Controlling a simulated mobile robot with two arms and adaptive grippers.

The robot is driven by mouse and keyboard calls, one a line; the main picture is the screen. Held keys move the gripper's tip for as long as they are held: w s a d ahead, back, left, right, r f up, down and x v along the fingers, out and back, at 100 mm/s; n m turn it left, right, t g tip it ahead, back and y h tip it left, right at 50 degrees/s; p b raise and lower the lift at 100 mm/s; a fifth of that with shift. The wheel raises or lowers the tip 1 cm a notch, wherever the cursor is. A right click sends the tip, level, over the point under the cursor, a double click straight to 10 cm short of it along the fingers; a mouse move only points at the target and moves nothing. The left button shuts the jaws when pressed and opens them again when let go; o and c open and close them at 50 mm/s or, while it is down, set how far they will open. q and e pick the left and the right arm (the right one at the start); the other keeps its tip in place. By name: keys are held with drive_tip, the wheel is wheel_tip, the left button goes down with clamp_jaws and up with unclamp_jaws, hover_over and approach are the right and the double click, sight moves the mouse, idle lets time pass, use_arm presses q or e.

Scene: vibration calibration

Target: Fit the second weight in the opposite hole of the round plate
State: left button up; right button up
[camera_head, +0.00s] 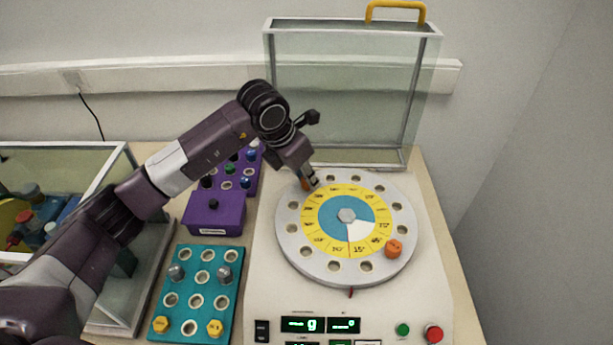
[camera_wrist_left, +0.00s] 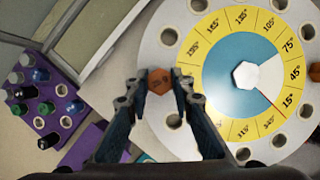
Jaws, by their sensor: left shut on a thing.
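The round plate (camera_head: 290,235) is light grey with a ring of holes and a yellow and blue dial in its middle; it also shows in the wrist view (camera_wrist_left: 178,138). One orange weight (camera_head: 394,249) sits in a hole at the plate's lower right and shows at the right edge of the wrist view (camera_wrist_left: 315,72). My left gripper (camera_head: 311,184) is at the plate's upper-left rim, across from that weight. In the wrist view its fingers are shut on a second orange weight (camera_wrist_left: 159,81). I cannot tell whether this weight is seated; the hole under it is hidden.
A raised clear cover (camera_head: 345,90) with a yellow handle stands behind the plate. A teal tray (camera_head: 183,305) and a purple tray (camera_head: 217,211) hold other weights at left. A glass-walled bin (camera_head: 70,150) is at far left. Buttons and displays (camera_head: 302,324) are in front.

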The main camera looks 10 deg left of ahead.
use_arm(q)
drive_tip(key=shift+f, duration=0.2)
drive_tip(key=o, duration=1)
drive_tip(key=shift+c, duration=0.2)
drive_tip(key=shift+r, duration=0.1)
drive_tip(key=v, duration=1.1)
drive_tip(key=shift+s+r, duration=0.2)
drive_tip(key=shift+r, duration=0.15)
drive_tip(key=shift+a, duration=0.1)
